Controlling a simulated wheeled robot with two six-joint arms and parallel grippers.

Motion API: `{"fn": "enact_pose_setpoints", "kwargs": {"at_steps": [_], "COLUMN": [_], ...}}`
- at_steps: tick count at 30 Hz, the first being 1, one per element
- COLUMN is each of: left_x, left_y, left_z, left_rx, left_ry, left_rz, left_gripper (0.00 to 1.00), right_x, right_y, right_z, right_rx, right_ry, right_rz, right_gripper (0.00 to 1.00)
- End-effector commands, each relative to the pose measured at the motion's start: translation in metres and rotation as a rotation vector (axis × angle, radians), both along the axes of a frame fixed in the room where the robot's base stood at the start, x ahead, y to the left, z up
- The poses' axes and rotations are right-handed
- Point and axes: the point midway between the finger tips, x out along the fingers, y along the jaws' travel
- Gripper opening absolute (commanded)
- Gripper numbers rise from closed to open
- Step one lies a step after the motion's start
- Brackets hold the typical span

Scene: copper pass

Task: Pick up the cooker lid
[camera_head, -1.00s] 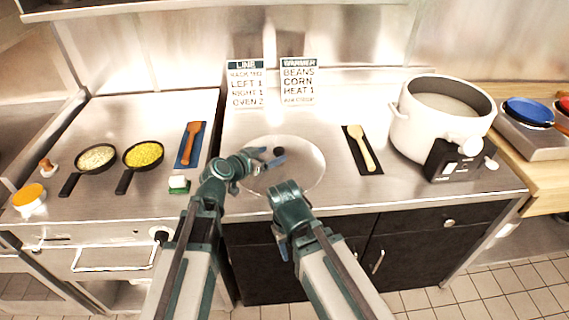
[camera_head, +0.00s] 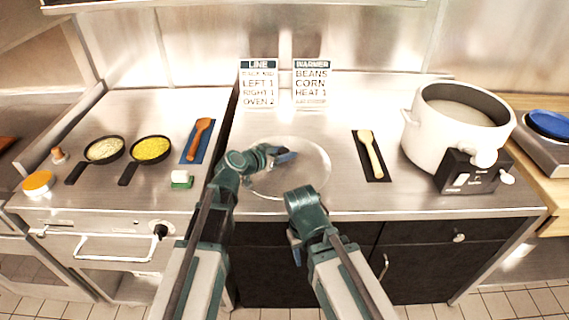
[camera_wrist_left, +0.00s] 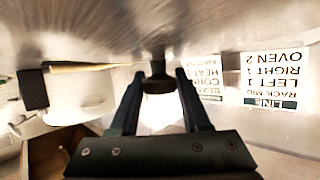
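The cooker lid (camera_head: 308,177) is a clear round disc lying flat on the steel counter in the head view. Its dark knob (camera_wrist_left: 158,82) shows in the left wrist view, between and just beyond the fingertips. My left gripper (camera_head: 286,156) is over the lid's middle and hides the knob in the head view. In the wrist view its fingers (camera_wrist_left: 160,90) stand apart, with a gap at each side of the knob. My right gripper (camera_head: 296,250) is low at the counter's front edge, its fingers mostly hidden by its wrist. The white cooker (camera_head: 430,135) stands open at the right.
A wooden spoon (camera_head: 372,156) lies on a black mat right of the lid. Two pans, corn (camera_head: 152,148) and beans (camera_head: 104,149), sit at the left. Two signs (camera_head: 311,84) stand behind.

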Motion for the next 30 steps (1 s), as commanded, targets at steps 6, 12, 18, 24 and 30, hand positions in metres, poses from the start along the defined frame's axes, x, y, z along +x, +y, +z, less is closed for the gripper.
{"fn": "enact_pose_setpoints", "kwargs": {"at_steps": [6,12,18,24,30], "left_x": [0.0,0.0,0.0,0.0,0.0], "left_y": [0.0,0.0,0.0,0.0,0.0], "left_z": [0.0,0.0,0.001,0.007,0.025], "left_rx": [0.0,0.0,-0.001,-0.001,-0.001], "left_ry": [0.0,0.0,0.0,0.0,0.0], "left_rz": [0.0,0.001,0.001,0.001,0.001], "left_gripper": [0.0,0.0,0.0,0.0,0.0], "right_x": [0.0,0.0,0.0,0.0,0.0], "right_y": [0.0,0.0,0.0,0.0,0.0], "right_z": [0.0,0.0,0.0,0.006,0.025], "right_rx": [0.0,0.0,0.0,0.0,0.0], "right_ry": [0.0,0.0,0.0,0.0,0.0], "right_rz": [0.0,0.0,0.0,0.0,0.0], "right_gripper": [0.5,0.5,0.5,0.5,0.5]}}
